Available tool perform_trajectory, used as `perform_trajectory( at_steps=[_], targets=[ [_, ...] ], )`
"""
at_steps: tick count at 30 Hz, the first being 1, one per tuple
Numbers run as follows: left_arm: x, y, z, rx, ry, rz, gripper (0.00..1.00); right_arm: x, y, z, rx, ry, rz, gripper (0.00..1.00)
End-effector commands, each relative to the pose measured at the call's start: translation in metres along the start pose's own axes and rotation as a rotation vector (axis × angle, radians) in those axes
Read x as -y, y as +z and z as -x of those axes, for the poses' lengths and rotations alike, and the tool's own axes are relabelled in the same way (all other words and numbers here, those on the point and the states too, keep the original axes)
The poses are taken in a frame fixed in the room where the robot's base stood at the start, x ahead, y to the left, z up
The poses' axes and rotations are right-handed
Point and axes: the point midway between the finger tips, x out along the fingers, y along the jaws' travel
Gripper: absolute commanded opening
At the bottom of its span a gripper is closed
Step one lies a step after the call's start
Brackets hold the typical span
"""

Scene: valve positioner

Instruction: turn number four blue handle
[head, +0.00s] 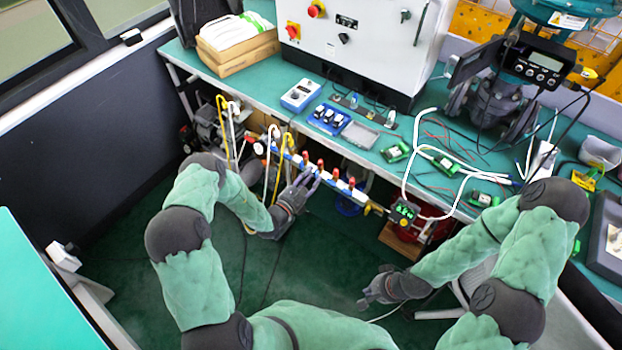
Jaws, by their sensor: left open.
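A slim manifold bar (341,185), white and blue, runs slantwise below the front edge of the green bench. Several small red handles stand along its top, one of them near the right end (351,183). The individual blue handles and their numbers are too small to make out. My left gripper (306,181) is at the front of the bar's middle, fingers open and close to it. Whether it touches a handle cannot be told, and it hides part of the bar. My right gripper (366,297) hangs low over the floor, away from the bar; its finger opening is unclear.
The green bench (452,120) holds a white control cabinet (365,40), a blue meter (300,95), green circuit boards and loose white cables. Yellow hoses (277,165) hang at the bar's left end. A small display box (405,211) is at its right end.

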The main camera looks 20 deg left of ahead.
Motion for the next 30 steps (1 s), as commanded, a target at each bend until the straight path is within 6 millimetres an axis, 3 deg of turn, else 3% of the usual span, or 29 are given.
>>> perform_trajectory(
  at_steps=[10, 15, 30],
  targets=[
    [0.0002, 0.0004, -0.0042, 0.0, 0.0, 0.001, 0.41, -0.0002, -0.0001, -0.0007, 0.0, 0.0, 0.0, 0.0],
    [0.0003, 0.0003, -0.004, 0.0, 0.0, 0.001, 0.0, -0.0002, -0.0001, -0.0007, 0.0, 0.0, 0.0, 0.0],
    [0.0002, 0.0005, -0.0038, -0.001, 0.0, 0.078, 0.0, 0.001, 0.0001, 0.0028, 0.0, 0.0, 0.0, 0.0]
  ],
)
